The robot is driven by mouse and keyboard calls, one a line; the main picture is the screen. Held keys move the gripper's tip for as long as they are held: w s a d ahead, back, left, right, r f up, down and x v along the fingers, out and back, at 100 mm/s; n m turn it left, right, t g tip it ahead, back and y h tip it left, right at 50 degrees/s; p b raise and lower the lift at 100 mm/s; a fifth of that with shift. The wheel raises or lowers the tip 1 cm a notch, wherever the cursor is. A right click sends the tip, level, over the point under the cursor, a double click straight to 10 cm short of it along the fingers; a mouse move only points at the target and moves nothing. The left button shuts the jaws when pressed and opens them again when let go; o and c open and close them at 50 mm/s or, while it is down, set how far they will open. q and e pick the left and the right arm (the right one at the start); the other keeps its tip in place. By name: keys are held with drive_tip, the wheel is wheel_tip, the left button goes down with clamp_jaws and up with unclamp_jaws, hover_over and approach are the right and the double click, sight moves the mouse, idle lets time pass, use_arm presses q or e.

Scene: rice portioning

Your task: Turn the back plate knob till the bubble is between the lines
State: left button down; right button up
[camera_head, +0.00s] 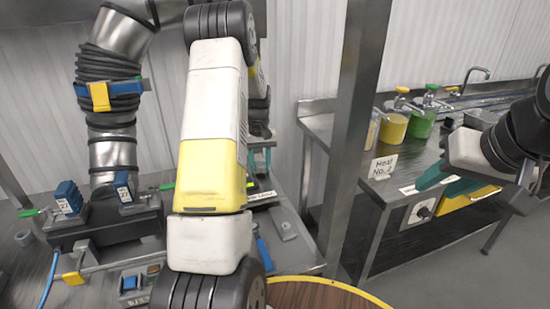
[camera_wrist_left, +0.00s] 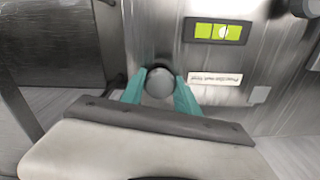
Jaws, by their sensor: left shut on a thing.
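In the left wrist view, my left gripper (camera_wrist_left: 160,92) has its two teal fingers shut on a round grey knob (camera_wrist_left: 159,83), one finger on each side. The knob stands on a brushed metal plate (camera_wrist_left: 205,58). A yellow-green level (camera_wrist_left: 203,31) sits on the plate above and right of the knob. Its pale bubble (camera_wrist_left: 223,32) appears to lie between the dark lines. In the head view, my left arm hides most of this area; part of the green level (camera_head: 263,195) shows beside it. My right gripper (camera_head: 447,184) appears open and empty at the right.
A label strip (camera_wrist_left: 215,78) lies below the level. In the head view, a steel post (camera_head: 352,120) stands between my arms. A counter (camera_head: 405,158) at the right holds a yellow pot (camera_head: 393,126), a green pot (camera_head: 421,122) and a sign (camera_head: 383,166). A round brown tabletop (camera_head: 320,296) is at the front.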

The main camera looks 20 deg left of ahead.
sight(260, 164)
use_arm(q)
drive_tip(key=shift+m, duration=0.4)
drive_tip(key=m, duration=1.1)
idle(0.4)
drive_tip(key=shift+r, duration=0.1)
drive_tip(key=c, duration=0.9)
unclamp_jaws()
drive_tip(key=shift+r, duration=3.85)
